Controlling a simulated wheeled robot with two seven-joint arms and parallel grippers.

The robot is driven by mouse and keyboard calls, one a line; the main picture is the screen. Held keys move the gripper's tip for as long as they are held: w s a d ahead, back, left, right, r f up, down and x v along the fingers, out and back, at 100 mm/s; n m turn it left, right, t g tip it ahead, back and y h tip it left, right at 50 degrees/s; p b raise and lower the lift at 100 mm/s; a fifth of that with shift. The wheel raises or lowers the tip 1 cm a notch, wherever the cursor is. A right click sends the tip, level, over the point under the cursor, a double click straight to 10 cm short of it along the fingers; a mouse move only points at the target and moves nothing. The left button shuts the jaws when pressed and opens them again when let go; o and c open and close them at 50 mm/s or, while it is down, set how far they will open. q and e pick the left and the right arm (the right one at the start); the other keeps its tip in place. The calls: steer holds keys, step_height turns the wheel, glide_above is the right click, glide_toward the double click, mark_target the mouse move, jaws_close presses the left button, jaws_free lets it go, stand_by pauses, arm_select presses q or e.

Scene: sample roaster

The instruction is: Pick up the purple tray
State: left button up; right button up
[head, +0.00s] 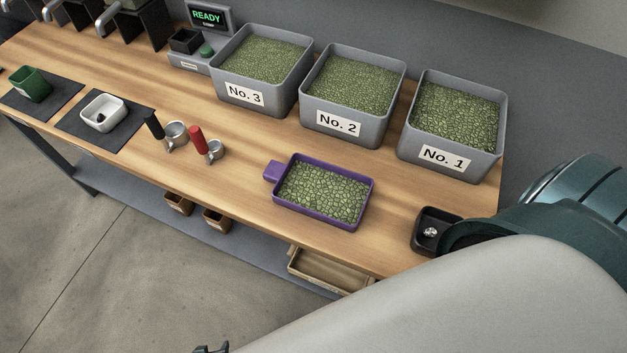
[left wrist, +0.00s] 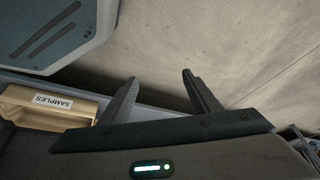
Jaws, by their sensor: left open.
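The purple tray (head: 323,191) lies flat on the wooden bench near its front edge, filled with green beans. Its short handle tab (head: 272,171) points left. My left gripper (left wrist: 160,90) is open and empty in the left wrist view, with bare floor beyond its fingers. In the head view only dark tips of the left gripper (head: 210,349) show at the bottom edge, well below and left of the tray, out in front of the bench. The tray does not show in the left wrist view. My right gripper is not in view.
Grey bins No. 3 (head: 244,94), No. 2 (head: 338,124) and No. 1 (head: 443,157) stand behind the tray. Under the bench, a box labelled SAMPLES (left wrist: 48,104) sits on the shelf.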

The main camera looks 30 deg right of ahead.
arm_select(q)
steer(key=w+d+r+m+t+h, duration=0.15)
steer(key=w+d+r, duration=0.35)
steer(key=w+r, duration=0.5)
steer(key=w+d+r+t+h, duration=0.2)
steer(key=w+d+r, duration=0.4)
steer(key=r, duration=0.7)
steer(key=s+d+r+m+h, duration=0.1)
steer(key=d+r, duration=0.3)
steer(key=r, duration=0.6)
steer(key=s+d+r+m+h, duration=0.2)
steer(key=s+d+r+h, duration=0.1)
steer(key=r, duration=0.8)
steer(key=s+d+r+m+h+b, duration=0.1)
steer(key=d+r, duration=0.4)
steer(key=r, duration=0.5)
steer(key=shift+s+d+r+m+t+h, duration=0.15)
steer(key=shift+s+d+m+t+h, duration=0.2)
steer(key=shift+s+m+h, duration=0.4)
steer(key=p, duration=0.2)
glide_toward(275, 170)
steer(key=x, duration=0.4)
steer(key=shift+d, duration=0.1)
